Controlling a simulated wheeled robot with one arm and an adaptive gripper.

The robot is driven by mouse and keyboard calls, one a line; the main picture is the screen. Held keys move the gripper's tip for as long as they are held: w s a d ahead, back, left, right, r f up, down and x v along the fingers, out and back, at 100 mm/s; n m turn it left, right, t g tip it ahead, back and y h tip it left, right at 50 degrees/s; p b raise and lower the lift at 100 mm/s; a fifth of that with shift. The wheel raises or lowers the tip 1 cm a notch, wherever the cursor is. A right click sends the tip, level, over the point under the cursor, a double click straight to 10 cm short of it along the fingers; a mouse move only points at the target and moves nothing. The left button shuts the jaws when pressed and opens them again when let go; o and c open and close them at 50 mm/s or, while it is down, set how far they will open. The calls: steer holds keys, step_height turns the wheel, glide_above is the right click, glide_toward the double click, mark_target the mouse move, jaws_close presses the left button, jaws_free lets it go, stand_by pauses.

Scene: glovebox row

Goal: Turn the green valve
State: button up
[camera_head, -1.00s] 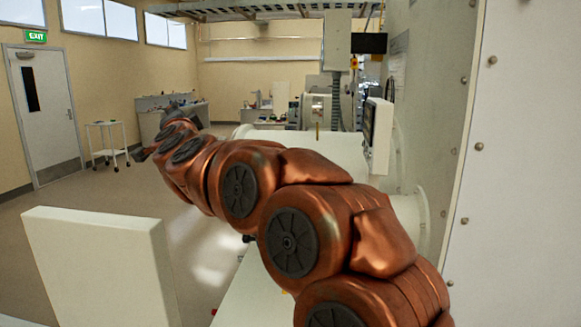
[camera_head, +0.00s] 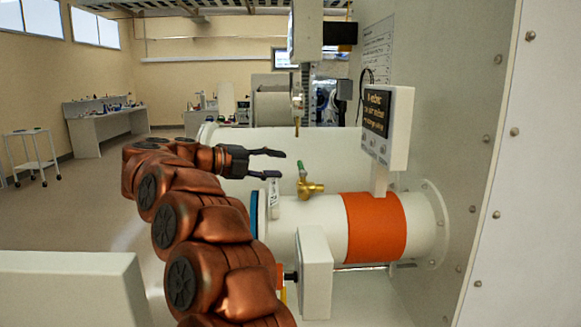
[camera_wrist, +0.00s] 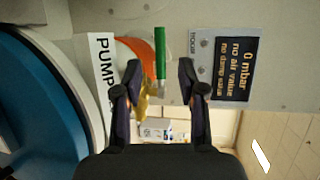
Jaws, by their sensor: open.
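A small brass valve (camera_head: 311,188) with a green handle (camera_head: 302,168) stands on top of a white horizontal cylinder (camera_head: 320,222) in the head view. The handle points up, slightly tilted. My gripper (camera_head: 282,163) is open and empty, to the left of the handle and at about its height, with a gap between. In the wrist view the green handle (camera_wrist: 160,52) shows ahead, between the directions of the two open fingers (camera_wrist: 158,75). The brass body is partly hidden behind the left finger there.
A display box (camera_head: 388,125) stands on a post right of the valve, beside the white wall panel (camera_head: 450,130). An orange band (camera_head: 375,228) wraps the cylinder. A "PUMP" label (camera_wrist: 103,75) shows in the wrist view. Open floor lies at left.

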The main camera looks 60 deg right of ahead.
mark_target(300, 162)
steer(key=p+x, duration=0.1)
steer(key=x, duration=0.5)
steer(key=shift+s+d+p, duration=0.1)
steer(key=shift+s+p, duration=0.05)
steer(key=shift+p, duration=0.2)
steer(key=shift+s+d+f, duration=0.2)
steer(key=shift+s+d, duration=0.05)
steer(key=shift+d, duration=0.35)
jaws_close()
